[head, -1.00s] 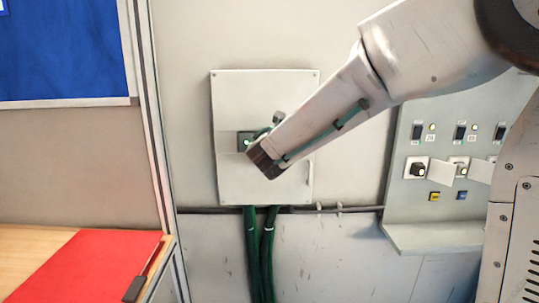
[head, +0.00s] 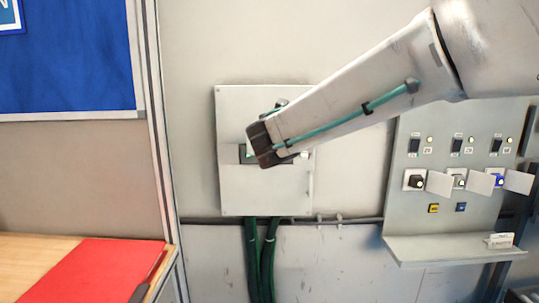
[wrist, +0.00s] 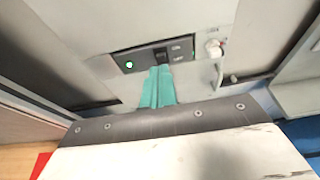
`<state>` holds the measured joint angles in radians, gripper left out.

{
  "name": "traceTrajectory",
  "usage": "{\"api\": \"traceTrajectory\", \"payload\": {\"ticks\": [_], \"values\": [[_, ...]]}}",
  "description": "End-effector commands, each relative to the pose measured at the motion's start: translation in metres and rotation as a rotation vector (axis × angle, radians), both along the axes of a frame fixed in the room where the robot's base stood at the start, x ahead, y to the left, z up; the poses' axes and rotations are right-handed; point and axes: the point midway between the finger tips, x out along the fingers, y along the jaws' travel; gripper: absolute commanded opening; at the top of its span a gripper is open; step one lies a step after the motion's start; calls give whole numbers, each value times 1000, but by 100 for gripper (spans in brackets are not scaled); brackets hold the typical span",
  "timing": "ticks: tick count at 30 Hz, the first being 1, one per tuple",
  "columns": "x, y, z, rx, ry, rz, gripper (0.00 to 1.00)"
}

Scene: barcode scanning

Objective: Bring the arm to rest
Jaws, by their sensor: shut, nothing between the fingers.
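My arm reaches in from the upper right in the head view, and its dark end (head: 262,145) is in front of a grey wall box (head: 235,195). In the wrist view my gripper (wrist: 160,70) shows as two teal fingers, shut together and empty. The fingers point at the box's dark strip (wrist: 153,56), which has a lit green light (wrist: 130,64). I cannot tell whether the fingertips touch the box. In the head view my arm's end hides part of the strip.
A control panel (head: 450,222) with switches, knobs and small white flaps is on the wall at the right, with a ledge below. Green cables (head: 261,255) hang under the box. A red folder (head: 85,270) lies on a wooden table (head: 20,246) at lower left.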

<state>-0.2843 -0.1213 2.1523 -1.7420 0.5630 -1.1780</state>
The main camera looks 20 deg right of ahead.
Motion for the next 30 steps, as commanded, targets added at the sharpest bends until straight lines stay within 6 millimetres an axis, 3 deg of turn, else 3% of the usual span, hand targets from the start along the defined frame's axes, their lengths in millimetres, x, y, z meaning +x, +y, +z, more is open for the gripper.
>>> {"api": "traceTrajectory", "payload": {"ticks": [15,20,23,26,30], "values": [[-2,4,2,4,-1,4,0],[-5,-5,-1,129,-31,-85,0],[-24,-25,-25,350,-43,-272,0],[-62,-52,-46,611,-76,-526,0],[-133,-85,-77,959,-144,-933,0]]}}
